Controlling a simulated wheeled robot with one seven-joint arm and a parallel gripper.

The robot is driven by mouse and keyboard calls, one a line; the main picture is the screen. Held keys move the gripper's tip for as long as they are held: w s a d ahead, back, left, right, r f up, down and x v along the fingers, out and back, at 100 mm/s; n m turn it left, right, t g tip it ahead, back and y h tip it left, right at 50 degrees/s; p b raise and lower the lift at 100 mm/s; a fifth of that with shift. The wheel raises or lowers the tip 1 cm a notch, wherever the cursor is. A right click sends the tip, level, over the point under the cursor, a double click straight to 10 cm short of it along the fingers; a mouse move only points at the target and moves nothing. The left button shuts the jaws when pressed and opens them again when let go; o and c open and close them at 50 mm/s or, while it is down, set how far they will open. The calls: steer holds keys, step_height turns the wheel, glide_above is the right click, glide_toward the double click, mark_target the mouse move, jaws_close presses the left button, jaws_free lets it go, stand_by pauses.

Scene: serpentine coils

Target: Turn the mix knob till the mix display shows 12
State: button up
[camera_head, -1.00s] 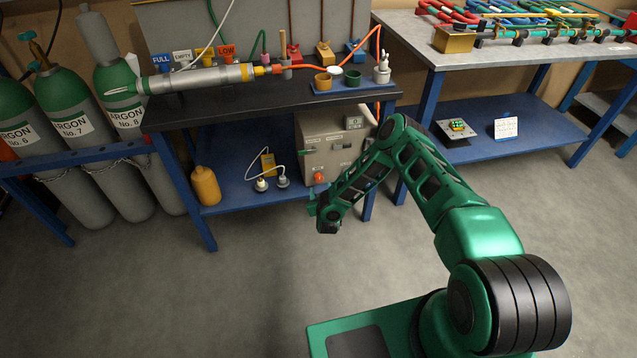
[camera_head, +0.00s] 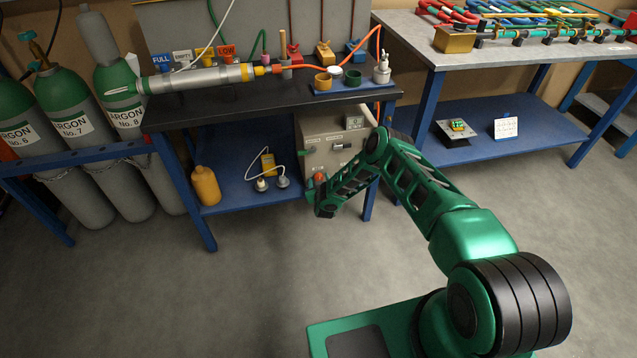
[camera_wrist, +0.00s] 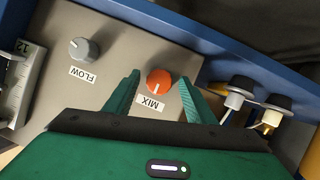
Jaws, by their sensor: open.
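In the wrist view my gripper (camera_wrist: 160,80) is open, with one green finger on each side of the knob and gaps between. In the head view the knob (camera_head: 320,176) shows low on the front of the box, just above my gripper (camera_head: 313,190).
A grey FLOW knob (camera_wrist: 84,49) sits on the same panel. A yellow bottle (camera_head: 205,185) stands farther left. A blue table leg (camera_head: 369,200) is close to my arm.

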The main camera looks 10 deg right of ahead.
steer(key=shift+c, duration=0.6)
steer(key=c, duration=0.9)
steer(key=shift+m+y, duration=0.3)
steer(key=m+y, duration=0.1)
steer(key=m, duration=0.1)
steer(key=shift+d+m+y, duration=0.25)
steer(key=shift+m+y, duration=0.05)
steer(key=shift+y, duration=0.1)
steer(key=m+y, duration=0.2)
steer(key=m, duration=0.1)
steer(key=shift+d, duration=0.2)
steer(key=m+y, duration=0.1)
steer(key=m+t+y, duration=0.1)
steer(key=m, duration=0.2)
steer(key=shift+d+f+m+y, duration=0.25)
steer(key=shift+d+m+y, duration=0.05)
steer(key=shift+y, duration=0.1)
steer(key=shift+f+m+t+y, duration=0.1)
steer(key=shift+m+t+y, duration=0.35)
steer(key=shift+m, duration=0.7)
steer(key=shift+f+m+t+y, duration=0.1)
steer(key=shift+m+t+y, duration=0.35)
steer(key=shift+m, duration=1)
